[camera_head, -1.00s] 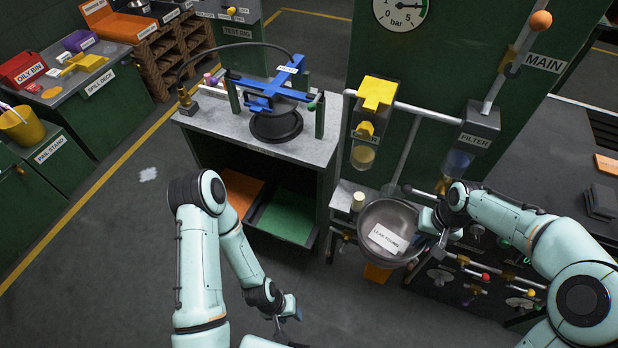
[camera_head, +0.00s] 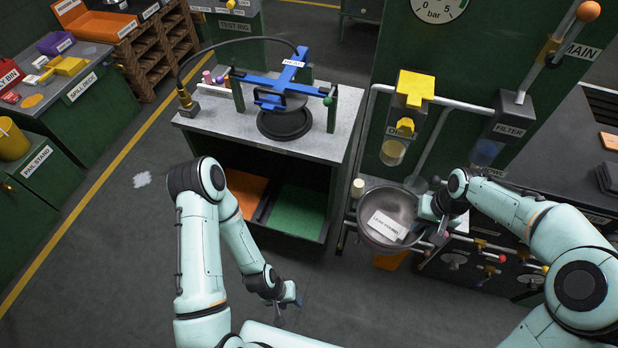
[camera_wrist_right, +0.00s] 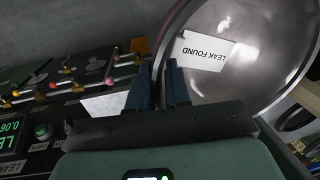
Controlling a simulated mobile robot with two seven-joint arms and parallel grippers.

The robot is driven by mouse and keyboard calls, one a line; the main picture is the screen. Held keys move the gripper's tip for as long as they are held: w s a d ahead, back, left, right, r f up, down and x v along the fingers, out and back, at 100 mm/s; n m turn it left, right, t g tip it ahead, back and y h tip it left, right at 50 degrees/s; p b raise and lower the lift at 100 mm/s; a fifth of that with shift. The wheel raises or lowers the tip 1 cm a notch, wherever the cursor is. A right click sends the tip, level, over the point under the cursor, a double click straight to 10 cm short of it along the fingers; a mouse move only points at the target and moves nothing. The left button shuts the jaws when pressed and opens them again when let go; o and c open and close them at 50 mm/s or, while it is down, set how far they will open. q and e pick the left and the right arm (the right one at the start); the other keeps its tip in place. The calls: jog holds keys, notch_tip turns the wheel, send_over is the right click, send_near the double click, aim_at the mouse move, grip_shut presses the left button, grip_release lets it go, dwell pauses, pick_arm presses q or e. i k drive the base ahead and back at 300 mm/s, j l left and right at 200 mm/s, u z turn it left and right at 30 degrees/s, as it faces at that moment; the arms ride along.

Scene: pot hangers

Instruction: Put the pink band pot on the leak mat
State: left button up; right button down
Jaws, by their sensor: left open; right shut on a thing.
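A grey metal pot (camera_head: 408,205) with a white LEAK FOUND card (camera_head: 388,225) inside is held at its right rim by my right gripper (camera_head: 432,207). In the right wrist view the fingers (camera_wrist_right: 158,88) are shut on the rim of the pot (camera_wrist_right: 255,75). My left gripper (camera_head: 292,299) is open and empty, low over the floor. An orange mat (camera_head: 246,190) and a green mat (camera_head: 298,212) lie side by side in the open bay under the bench. No label shows which is the leak mat.
The bench (camera_head: 335,140) carries a blue press frame (camera_head: 285,80) over a black round plate. A pipe rig with a yellow-topped unit (camera_head: 412,90) and a filter (camera_head: 500,130) stands behind the pot. Floor before the bench's bay is clear.

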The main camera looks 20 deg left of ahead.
aim_at(241, 191)
jog(key=j+z, duration=0.15)
jog(key=j, duration=0.3)
jog(key=j+z, duration=0.1)
jog(key=j, duration=0.35)
jog(key=j+z, duration=0.15)
jog(key=j, duration=0.25)
jog(key=j+z, duration=0.15)
jog(key=j, duration=0.3)
jog(key=k+j+z, duration=0.15)
jog(key=j, duration=0.3)
jog(key=k+j+z, duration=0.1)
jog(key=j, duration=0.3)
jog(key=k+j+z, duration=0.15)
jog(key=j, duration=0.25)
jog(key=j+z, duration=0.15)
jog(key=j, duration=0.3)
jog(key=k+j, duration=0.1)
jog(key=j, duration=0.3)
jog(key=j+z, duration=0.1)
jog(key=j, duration=0.3)
jog(key=k+j+z, duration=0.1)
jog(key=j, duration=0.3)
jog(key=i, duration=0.25)
